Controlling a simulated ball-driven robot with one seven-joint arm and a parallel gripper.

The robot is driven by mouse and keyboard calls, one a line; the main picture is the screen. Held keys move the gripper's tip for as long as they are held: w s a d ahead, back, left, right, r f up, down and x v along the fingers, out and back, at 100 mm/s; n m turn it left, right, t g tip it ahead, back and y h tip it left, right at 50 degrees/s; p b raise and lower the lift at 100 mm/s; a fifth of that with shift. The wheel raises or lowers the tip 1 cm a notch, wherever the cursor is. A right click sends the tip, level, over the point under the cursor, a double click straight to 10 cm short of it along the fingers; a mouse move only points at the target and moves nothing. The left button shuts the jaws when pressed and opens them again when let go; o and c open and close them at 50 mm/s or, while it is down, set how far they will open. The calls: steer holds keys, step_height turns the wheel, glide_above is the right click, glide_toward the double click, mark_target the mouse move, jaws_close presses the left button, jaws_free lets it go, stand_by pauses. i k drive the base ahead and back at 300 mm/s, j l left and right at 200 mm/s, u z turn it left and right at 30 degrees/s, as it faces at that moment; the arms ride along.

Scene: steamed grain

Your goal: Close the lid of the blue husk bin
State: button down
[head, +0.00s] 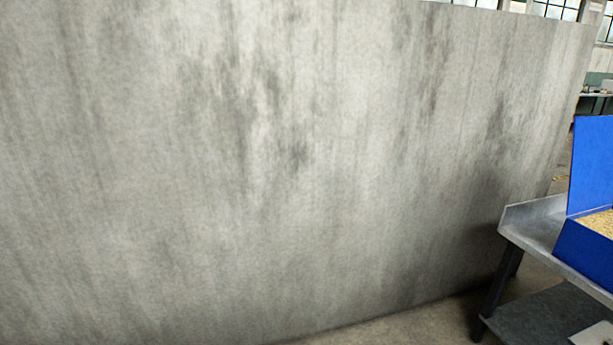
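The blue husk bin (583,247) stands on a grey metal table at the right edge of the head view, cut off by the frame. Pale tan grain or husk (601,222) shows inside the bin. The bin's right part is out of view. My gripper is not in view.
The grey table (535,222) has a raised left edge, dark legs and a lower shelf (550,322). A large stained concrete wall (270,170) fills most of the view. Bare floor (400,325) shows at the bottom, between wall and table.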

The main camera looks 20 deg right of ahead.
mark_target(591, 182)
steer(key=i+z, duration=0.25)
steer(key=i, duration=0.25)
steer(key=i+j+z, duration=0.15)
steer(key=i+z, duration=0.15)
steer(key=i, duration=0.2)
steer(key=i+j+z, duration=0.25)
steer(key=i, duration=0.25)
